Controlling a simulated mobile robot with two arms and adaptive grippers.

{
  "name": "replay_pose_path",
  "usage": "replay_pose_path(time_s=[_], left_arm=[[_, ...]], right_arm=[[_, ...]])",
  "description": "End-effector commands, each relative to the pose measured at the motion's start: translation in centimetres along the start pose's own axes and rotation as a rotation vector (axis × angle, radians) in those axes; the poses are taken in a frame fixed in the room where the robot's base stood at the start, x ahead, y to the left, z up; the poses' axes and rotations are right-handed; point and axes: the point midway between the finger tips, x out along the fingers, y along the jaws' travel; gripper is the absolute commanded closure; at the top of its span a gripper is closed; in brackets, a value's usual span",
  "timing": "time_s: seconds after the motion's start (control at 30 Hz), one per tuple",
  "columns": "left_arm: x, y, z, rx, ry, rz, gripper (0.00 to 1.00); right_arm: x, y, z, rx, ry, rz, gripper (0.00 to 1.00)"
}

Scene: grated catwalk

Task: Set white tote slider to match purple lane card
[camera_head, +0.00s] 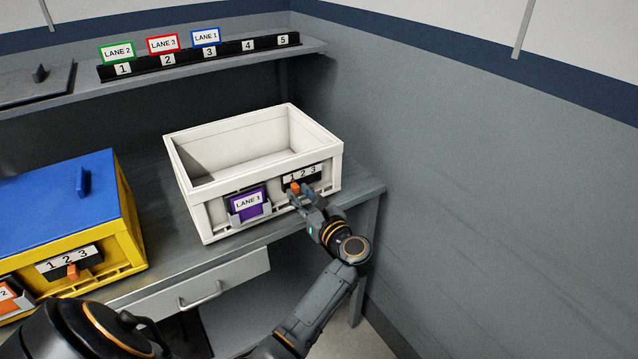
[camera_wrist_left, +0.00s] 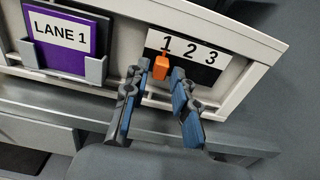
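The white tote (camera_head: 222,186) stands open and empty on the grey bench. Its front holder carries the purple lane card (camera_head: 247,203), reading LANE 1, which also shows in the left wrist view (camera_wrist_left: 62,36). To the card's right is a scale marked 1 2 3 (camera_wrist_left: 188,50). The orange slider (camera_wrist_left: 161,68) sits below the 1; it also shows in the head view (camera_head: 294,188). My left gripper (camera_wrist_left: 160,70) is at the slider, its fingers apart with one on each side. Whether either finger touches it is unclear. My right gripper is not in view.
A yellow tote (camera_head: 125,232) with a blue lid (camera_head: 60,200) and its own orange slider (camera_head: 72,271) stands left. Above, a black rack (camera_head: 225,55) holds green LANE 2, red LANE 3 and blue LANE 1 cards at slots 1, 2, 3. A wall (camera_head: 480,190) bounds the right.

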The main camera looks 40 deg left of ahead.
Motion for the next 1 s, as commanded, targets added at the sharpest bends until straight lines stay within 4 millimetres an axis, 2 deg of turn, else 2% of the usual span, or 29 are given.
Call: replay_pose_path(time_s=[0.37,1.0], left_arm=[[-0.3,0.0,0.1,-0.002,-0.002,-0.001,0.66],[-5.5,-0.1,0.0,-0.003,-0.001,-0.001,0.66]], right_arm=[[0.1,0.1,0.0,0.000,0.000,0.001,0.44],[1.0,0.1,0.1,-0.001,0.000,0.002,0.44]])
